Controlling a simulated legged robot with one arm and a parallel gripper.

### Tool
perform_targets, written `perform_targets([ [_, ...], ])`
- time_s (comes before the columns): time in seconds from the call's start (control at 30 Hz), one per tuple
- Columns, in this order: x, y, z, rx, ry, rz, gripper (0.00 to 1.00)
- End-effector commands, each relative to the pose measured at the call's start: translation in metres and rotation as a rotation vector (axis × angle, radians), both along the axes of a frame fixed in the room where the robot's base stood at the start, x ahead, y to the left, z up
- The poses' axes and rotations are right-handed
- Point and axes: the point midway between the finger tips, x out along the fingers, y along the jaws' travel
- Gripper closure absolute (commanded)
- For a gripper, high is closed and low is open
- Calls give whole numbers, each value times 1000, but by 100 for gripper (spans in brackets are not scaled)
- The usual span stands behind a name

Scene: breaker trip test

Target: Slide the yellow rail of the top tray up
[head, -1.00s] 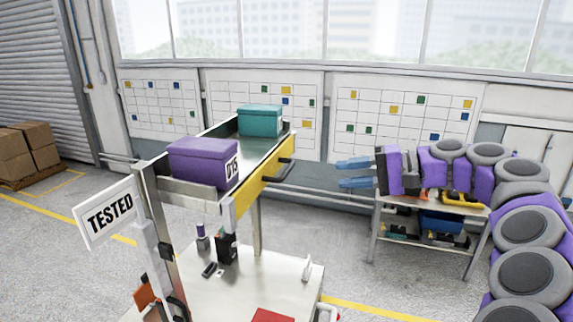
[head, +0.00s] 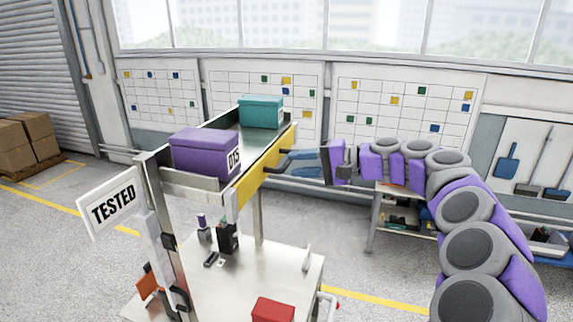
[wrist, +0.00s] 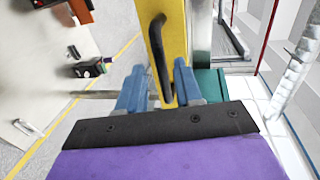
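The top tray (head: 222,133) is a raised metal tray on a cart. Its yellow rail (head: 248,184) runs along the side facing my arm, and it also shows in the wrist view (wrist: 177,30). A black bar handle (wrist: 156,45) stands out from the rail. My gripper (head: 290,163) has blue fingers and is at the handle. In the wrist view my gripper (wrist: 160,72) is open, with one finger on each side of the handle and gaps visible. Whether a finger touches the handle or rail is unclear.
A purple box (head: 203,152) and a teal box (head: 261,111) sit in the tray. A "TESTED" sign (head: 112,206) hangs at the cart's left. The lower shelf (head: 250,265) holds small items and a red box (head: 272,311). A workbench (head: 372,228) stands behind my arm.

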Motion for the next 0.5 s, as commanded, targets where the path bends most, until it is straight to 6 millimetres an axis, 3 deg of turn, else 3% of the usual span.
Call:
perform_targets([
  [0.2,9,27,-6,0,1,2,65],
  [0.5,12,35,-8,1,1,0,65],
])
